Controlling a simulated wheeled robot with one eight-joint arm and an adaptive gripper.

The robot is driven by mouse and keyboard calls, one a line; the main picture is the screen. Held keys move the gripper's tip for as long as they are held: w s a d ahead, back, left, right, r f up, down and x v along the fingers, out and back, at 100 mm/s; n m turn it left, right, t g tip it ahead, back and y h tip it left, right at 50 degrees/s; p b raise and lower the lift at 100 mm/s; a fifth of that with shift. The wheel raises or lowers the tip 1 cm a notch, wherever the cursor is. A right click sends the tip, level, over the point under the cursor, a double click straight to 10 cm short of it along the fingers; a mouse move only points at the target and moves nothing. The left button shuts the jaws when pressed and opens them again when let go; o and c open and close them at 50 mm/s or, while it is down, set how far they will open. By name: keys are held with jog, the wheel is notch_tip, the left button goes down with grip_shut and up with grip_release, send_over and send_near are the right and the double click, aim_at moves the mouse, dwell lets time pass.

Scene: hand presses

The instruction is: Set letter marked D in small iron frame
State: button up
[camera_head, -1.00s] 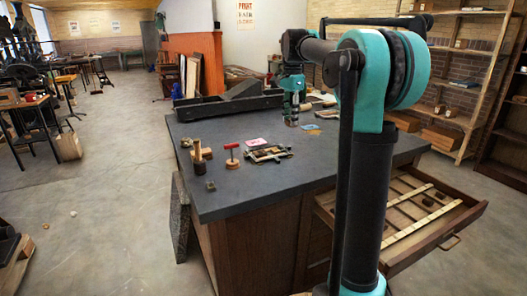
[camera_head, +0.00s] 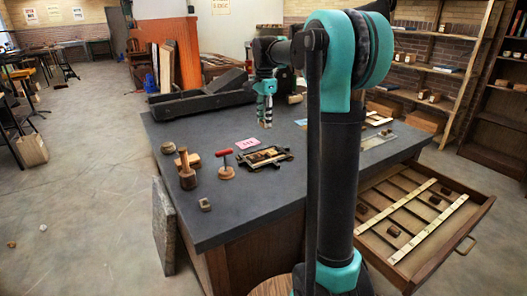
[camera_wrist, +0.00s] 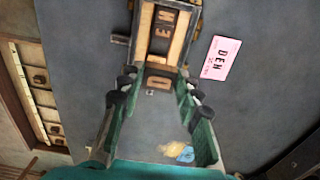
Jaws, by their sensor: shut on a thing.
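The small iron frame (camera_head: 265,158) lies on the dark bench top in the head view. In the wrist view the iron frame (camera_wrist: 138,42) is at top centre, with wooden letter blocks E (camera_wrist: 164,18) and N (camera_wrist: 161,44) inside it. My gripper (camera_head: 265,125) is above the bench, behind the frame in the head view. In the wrist view my gripper (camera_wrist: 157,77) is shut on the wooden letter D (camera_wrist: 158,83), just below the frame's near end. I cannot tell whether the D touches the frame.
A pink card (camera_wrist: 220,58) reading DEN lies beside the frame. A long dark tray (camera_head: 205,98) is behind. An open drawer (camera_head: 415,220) with wooden blocks juts out front right.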

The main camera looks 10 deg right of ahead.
notch_tip(320, 180, down, 14)
jog(key=shift+r, duration=0.2)
jog(key=shift+f, duration=0.15)
jog(key=o, duration=0.8)
jog(key=shift+o, duration=0.2)
notch_tip(320, 180, up, 12)
jog(key=shift+r, duration=0.2)
jog(key=shift+s, duration=0.1)
